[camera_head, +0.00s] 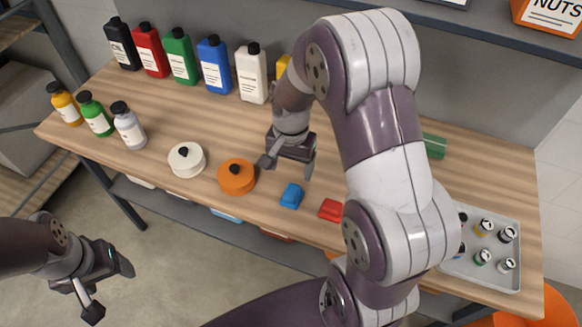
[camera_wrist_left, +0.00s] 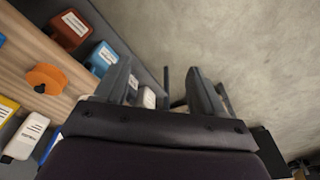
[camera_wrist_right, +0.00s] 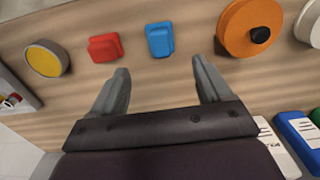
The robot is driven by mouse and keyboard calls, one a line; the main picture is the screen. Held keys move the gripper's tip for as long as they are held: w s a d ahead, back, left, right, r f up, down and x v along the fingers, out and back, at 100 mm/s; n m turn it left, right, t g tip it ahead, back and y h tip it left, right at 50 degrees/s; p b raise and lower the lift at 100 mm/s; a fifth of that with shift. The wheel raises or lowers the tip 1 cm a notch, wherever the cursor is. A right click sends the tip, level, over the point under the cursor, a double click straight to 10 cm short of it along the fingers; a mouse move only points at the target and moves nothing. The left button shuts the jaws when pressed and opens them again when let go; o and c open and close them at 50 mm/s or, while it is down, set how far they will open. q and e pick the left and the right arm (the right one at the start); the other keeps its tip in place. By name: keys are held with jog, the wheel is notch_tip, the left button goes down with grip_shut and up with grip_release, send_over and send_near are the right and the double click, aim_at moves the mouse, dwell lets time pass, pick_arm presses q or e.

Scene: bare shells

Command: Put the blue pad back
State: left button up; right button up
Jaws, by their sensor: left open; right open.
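The blue pad (camera_head: 291,196) lies on the wooden workbench (camera_head: 130,95), right of the orange round tin and left of the red pad (camera_head: 331,209). My right gripper (camera_head: 288,166) is open and empty above the bench, just behind the blue pad. In the right wrist view the blue pad (camera_wrist_right: 160,39) lies beyond the gap between the open fingers (camera_wrist_right: 160,82), apart from them. My left gripper (camera_head: 112,284) is open and empty, away from the bench over the floor at lower left; it also shows in the left wrist view (camera_wrist_left: 165,85).
An orange tin (camera_head: 236,177) and a white tin (camera_head: 187,159) stand left of the blue pad. Several bottles (camera_head: 213,66) line the back edge. My right arm hides part of the bench.

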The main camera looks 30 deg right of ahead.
jog(key=s+a+r+n+t, duration=0.1)
jog(key=s+a+r+n, duration=0.2)
jog(key=s+a+n, duration=0.2)
jog(key=s+n, duration=0.3)
jog(key=n, duration=0.1)
jog(key=shift+s+r+n, duration=0.2)
jog(key=shift+n, duration=0.2)
jog(key=shift+s, duration=0.1)
